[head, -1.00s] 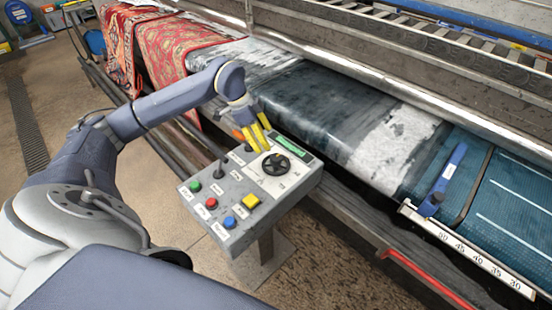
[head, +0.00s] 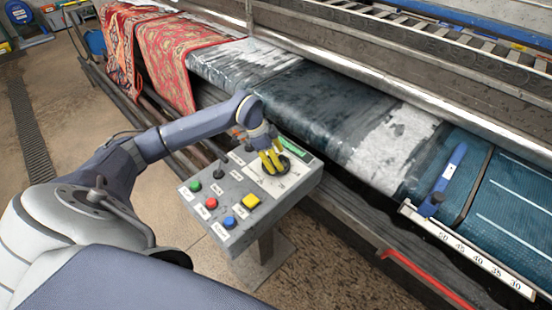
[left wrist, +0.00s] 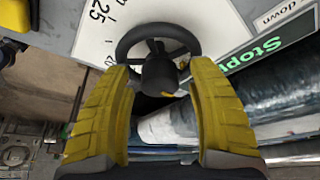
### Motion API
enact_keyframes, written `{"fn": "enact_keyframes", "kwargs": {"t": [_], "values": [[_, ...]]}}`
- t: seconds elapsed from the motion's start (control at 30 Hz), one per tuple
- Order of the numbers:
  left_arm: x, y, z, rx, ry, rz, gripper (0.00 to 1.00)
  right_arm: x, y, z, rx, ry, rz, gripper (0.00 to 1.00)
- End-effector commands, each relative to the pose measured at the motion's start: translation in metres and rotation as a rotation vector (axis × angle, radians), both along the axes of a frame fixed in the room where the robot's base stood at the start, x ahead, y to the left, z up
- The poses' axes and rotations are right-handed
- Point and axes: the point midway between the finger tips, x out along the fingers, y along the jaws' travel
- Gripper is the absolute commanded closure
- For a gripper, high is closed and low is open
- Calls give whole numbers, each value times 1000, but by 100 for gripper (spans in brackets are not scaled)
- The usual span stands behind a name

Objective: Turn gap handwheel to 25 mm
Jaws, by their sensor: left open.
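The gap handwheel (head: 281,166) is a black spoked wheel on a white dial plate on the grey control box. In the left wrist view the handwheel (left wrist: 158,50) shows its rim and central hub. The dial plate (left wrist: 88,42) carries a "25" mark at upper left of the wheel. My left gripper (head: 272,162) is over the wheel and partly hides it. In the left wrist view its yellow fingers (left wrist: 161,75) are spread, one on each side of the hub, close to the near part of the rim. I cannot tell whether they touch it. My right gripper is not in view.
The control box (head: 238,240) has green, red, blue and yellow buttons (head: 251,202) and a black joystick. The conveyor with a wet dark rug (head: 330,105) runs behind. A ruler (head: 470,250) and red bar lie at right.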

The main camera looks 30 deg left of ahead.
Motion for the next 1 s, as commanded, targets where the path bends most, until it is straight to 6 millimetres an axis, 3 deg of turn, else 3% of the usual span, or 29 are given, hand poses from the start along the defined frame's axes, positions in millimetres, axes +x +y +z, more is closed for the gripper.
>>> {"fn": "enact_keyframes", "kwargs": {"t": [0.2,0.7,1.0], "values": [[0,0,0,0,0,0,42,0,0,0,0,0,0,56],[0,0,0,0,1,0,98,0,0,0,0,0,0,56],[0,0,0,-1,1,-26,99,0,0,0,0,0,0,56]]}}
